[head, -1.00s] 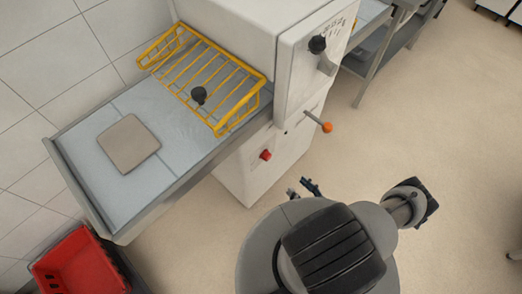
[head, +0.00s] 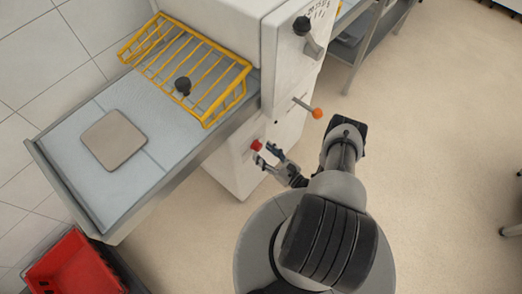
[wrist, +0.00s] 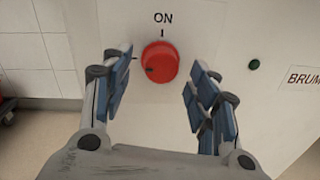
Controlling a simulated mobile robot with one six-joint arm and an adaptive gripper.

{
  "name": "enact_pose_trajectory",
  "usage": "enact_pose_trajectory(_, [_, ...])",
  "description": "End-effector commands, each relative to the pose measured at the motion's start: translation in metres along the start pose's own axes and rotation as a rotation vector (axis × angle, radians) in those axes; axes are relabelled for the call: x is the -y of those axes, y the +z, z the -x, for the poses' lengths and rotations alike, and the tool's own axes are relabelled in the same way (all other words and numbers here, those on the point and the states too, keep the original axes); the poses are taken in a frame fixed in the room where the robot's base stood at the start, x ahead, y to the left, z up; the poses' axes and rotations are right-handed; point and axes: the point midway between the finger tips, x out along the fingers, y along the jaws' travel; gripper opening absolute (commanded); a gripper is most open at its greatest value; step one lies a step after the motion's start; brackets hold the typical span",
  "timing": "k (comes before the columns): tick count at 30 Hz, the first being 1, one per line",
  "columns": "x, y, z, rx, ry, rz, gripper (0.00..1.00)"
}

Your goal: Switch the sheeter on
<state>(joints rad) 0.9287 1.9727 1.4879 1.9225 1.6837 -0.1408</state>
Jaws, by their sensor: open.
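The sheeter (head: 232,168) is a white machine with a red rotary knob (head: 256,145) low on its front. In the wrist view the red knob (wrist: 166,60) sits below the printed word ON and a short tick. A small dark mark shows on the knob's left side, pointing away from the ON tick. My gripper (head: 268,155) is open, with its blue-padded fingers (wrist: 160,88) to the left and right of the knob. The fingertips are close to the panel. I cannot tell whether either finger touches the knob.
A small dark green round part (wrist: 253,64) is right of the knob. An orange-tipped lever (head: 317,113) sticks out above my gripper. The sheeter's bed (head: 75,185) holds a flat dough piece (head: 114,139) beside a yellow wire guard (head: 190,65). A red crate (head: 72,268) is lower left.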

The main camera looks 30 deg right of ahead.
Motion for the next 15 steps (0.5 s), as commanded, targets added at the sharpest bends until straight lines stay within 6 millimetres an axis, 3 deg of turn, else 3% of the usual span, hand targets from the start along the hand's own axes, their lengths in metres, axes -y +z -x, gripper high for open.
enact_pose_trajectory(6, [0.0,0.0,-0.021,0.0,0.001,0.001,0.54])
enact_pose_trajectory(15, [0.0,0.001,-0.024,0.001,-0.001,0.0,0.54])
